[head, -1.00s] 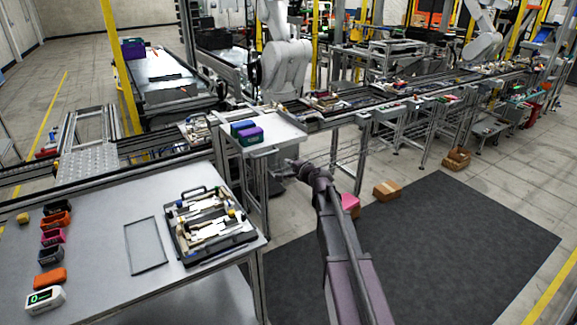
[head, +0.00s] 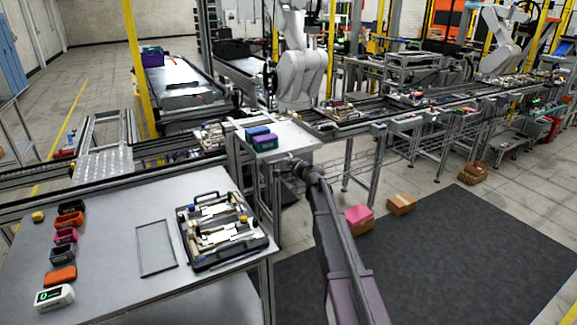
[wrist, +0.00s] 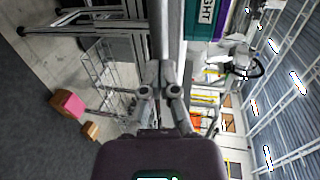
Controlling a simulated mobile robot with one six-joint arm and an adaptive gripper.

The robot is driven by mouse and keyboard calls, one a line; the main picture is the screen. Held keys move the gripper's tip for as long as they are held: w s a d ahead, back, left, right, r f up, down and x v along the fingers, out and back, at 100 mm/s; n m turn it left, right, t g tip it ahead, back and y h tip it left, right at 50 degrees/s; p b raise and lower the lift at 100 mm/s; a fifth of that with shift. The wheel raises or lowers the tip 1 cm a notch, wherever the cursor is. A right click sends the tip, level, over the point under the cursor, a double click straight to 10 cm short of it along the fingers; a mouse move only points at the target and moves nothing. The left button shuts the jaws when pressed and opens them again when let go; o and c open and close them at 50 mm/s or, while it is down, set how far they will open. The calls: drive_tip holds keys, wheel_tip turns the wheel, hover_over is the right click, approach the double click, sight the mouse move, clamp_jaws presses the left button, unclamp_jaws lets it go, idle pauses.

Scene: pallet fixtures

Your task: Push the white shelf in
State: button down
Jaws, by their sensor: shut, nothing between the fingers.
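The white shelf (head: 300,141) juts out at the near end of the conveyor line. A blue bin (head: 257,132) and a teal-and-purple bin (head: 265,142) stand on it. My gripper (head: 297,163) is at the shelf's near edge, seen small and from behind. In the wrist view, turned sideways, my gripper (wrist: 159,88) is shut and empty. Its fingertips point at a pale strip that looks like the shelf's front edge (wrist: 166,35). Whether they touch it I cannot tell. The teal-and-purple bin (wrist: 205,22) is just beyond that strip.
A grey worktable (head: 110,275) on the left holds a black tool tray (head: 262,240) and several small coloured holders. A pink box (head: 358,214) and a cardboard box (head: 402,204) lie on the floor to the right. The dark mat (head: 450,260) is largely clear.

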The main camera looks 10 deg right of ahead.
drive_tip(key=r+x, duration=0.1)
drive_tip(key=x, duration=0.6)
drive_tip(key=r+x, duration=0.2)
drive_tip(key=x, duration=0.6)
drive_tip(key=w+r+x, duration=0.1)
drive_tip(key=x, duration=0.7)
drive_tip(key=shift+w+r, duration=0.2)
drive_tip(key=shift+r, duration=0.15)
drive_tip(key=shift+w+a+r, duration=0.1)
drive_tip(key=shift+r, duration=0.05)
